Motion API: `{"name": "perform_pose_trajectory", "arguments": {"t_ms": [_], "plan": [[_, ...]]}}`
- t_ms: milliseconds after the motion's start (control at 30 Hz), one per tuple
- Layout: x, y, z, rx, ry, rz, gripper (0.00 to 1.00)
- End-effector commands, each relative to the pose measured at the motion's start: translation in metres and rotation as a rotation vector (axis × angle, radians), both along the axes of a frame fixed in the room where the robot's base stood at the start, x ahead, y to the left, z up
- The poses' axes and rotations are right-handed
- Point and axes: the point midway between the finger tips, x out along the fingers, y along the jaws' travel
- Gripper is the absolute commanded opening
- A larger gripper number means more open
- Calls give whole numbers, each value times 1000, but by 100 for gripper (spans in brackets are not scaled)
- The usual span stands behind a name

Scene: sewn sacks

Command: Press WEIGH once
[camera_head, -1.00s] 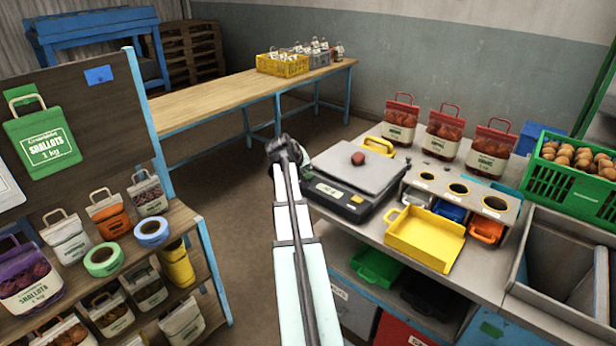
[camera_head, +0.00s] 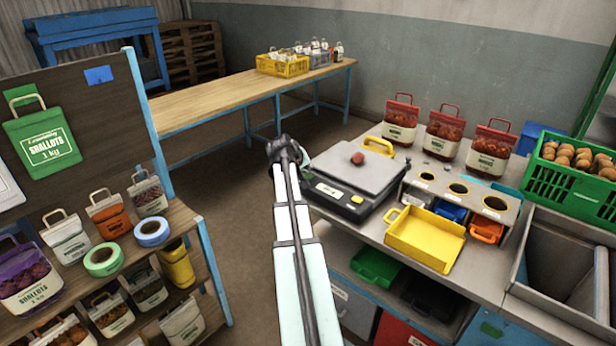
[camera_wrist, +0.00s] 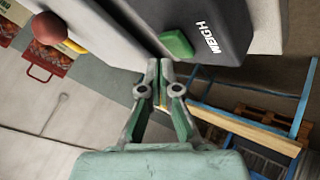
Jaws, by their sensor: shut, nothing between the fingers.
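The scale (camera_head: 352,180) stands on the grey counter, with a flat pan on top and a dark front. In the wrist view its dark housing (camera_wrist: 218,30) carries the word WEIGH beside a green button (camera_wrist: 177,44). One red-brown shallot (camera_head: 358,158) lies on the pan; it also shows in the wrist view (camera_wrist: 50,28). My gripper (camera_wrist: 158,64) is shut and empty. Its tips are just beside the green button in the wrist view; whether they touch it I cannot tell. In the head view my arm hides most of the gripper, left of the scale.
A yellow scoop tray (camera_head: 425,238) and a holder with round holes (camera_head: 458,189) stand right of the scale. Several filled red sacks (camera_head: 443,133) stand behind. A green crate (camera_head: 572,180) is at the right. A sack shelf (camera_head: 185,222) is at the left.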

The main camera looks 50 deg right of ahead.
Motion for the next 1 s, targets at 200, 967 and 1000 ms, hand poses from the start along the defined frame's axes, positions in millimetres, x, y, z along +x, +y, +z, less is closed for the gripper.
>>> {"name": "perform_pose_trajectory", "arguments": {"t_ms": [200,967,1000], "plan": [[0,0,-8,0,0,0,0],[0,0,-11,0,0,0,0],[0,0,-12,0,0,0,0]]}}
